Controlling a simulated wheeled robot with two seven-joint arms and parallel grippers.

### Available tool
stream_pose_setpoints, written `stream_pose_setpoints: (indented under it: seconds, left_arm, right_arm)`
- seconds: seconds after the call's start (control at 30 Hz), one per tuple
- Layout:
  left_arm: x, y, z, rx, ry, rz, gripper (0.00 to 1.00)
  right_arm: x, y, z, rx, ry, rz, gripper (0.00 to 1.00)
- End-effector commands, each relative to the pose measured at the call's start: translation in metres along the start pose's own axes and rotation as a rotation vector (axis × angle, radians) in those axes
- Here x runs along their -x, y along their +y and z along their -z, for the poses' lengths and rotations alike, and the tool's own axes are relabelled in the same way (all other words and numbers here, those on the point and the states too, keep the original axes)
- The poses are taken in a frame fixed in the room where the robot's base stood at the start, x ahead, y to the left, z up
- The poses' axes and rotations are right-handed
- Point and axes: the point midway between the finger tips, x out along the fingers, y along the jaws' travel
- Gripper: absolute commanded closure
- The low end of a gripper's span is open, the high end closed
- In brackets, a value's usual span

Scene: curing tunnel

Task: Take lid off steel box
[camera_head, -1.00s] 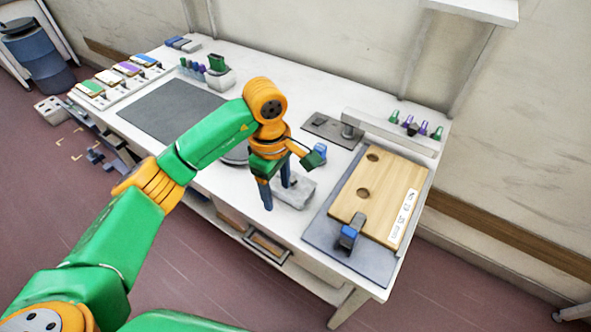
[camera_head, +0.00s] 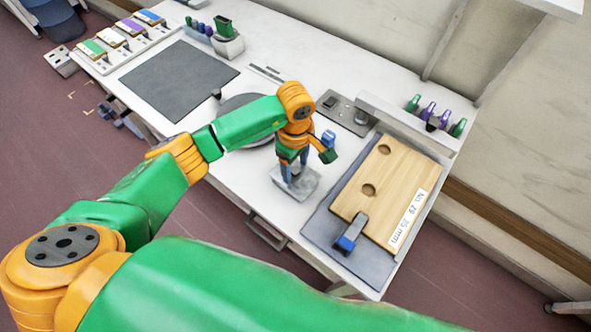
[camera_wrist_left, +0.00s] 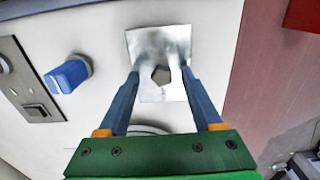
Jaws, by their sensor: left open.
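The steel box (camera_head: 308,191) stands on the white bench, under my left gripper. In the left wrist view its square, shiny lid (camera_wrist_left: 146,44) shows from above, with a dark faceted knob (camera_wrist_left: 161,76) in the middle. My left gripper (camera_head: 294,177) points down at the box and is open. In the wrist view the two blue fingertips (camera_wrist_left: 160,72) lie on either side of the knob, with gaps. Whether the fingers are level with the knob or above it is hard to tell. My right gripper is not in view.
A wooden board (camera_head: 400,180) with two holes lies on a grey mat (camera_head: 320,228) right of the box, with a blue-ended clamp (camera_head: 350,235). A blue knob (camera_wrist_left: 68,75) stands close by. A dark mat (camera_head: 180,78) lies left. The bench's front edge is near the box.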

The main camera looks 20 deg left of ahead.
Motion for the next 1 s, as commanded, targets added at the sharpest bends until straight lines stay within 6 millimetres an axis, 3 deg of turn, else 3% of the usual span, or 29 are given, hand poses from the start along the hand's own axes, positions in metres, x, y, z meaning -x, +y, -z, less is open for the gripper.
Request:
stream_pose_setpoints:
  seconds: [0.03, 0.27, 0.67, 0.8, 0.97, 1.0]
  left_arm:
    - [0.000, 0.000, 0.000, 0.000, 0.000, 0.000, 0.39]
    - [0.000, 0.000, 0.000, 0.001, 0.000, 0.000, 1.00]
    - [0.006, 0.001, 0.000, 0.001, 0.000, -0.001, 1.00]
    - [0.030, 0.001, 0.001, 0.000, 0.002, -0.006, 1.00]
    - [0.068, -0.034, 0.010, -0.003, 0.006, -0.008, 1.00]
    - [0.084, -0.043, 0.013, 0.000, 0.007, -0.009, 1.00]
  right_arm:
    - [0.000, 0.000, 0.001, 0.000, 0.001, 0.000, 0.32]
    - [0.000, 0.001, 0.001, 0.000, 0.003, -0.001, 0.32]
    - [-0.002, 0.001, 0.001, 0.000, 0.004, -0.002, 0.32]
    - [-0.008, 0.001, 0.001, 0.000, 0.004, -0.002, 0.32]
    - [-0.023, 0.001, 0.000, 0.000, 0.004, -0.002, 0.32]
    - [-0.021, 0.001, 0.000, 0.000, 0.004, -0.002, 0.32]
